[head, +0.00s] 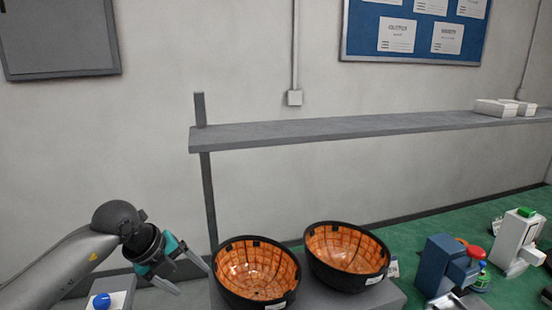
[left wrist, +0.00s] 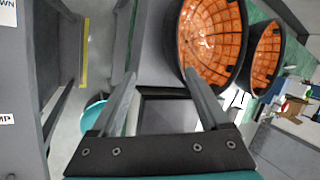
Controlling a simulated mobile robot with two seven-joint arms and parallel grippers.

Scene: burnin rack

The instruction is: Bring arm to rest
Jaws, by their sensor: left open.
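My left arm (head: 70,268) comes in from the left in the head view. My left gripper (head: 190,278) is open and empty, just left of the left orange-lined black bowl (head: 256,270). In the left wrist view the two fingers of the left gripper (left wrist: 165,95) stand wide apart with nothing between them. The bowl shows beyond the right finger in that view (left wrist: 210,40); I cannot tell whether the finger touches it. My right gripper is not in view.
A second orange-lined bowl (head: 346,254) stands right of the first on a grey surface. A grey shelf (head: 340,130) runs above. Blue (head: 446,264) and white (head: 516,240) devices stand on the green surface at right.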

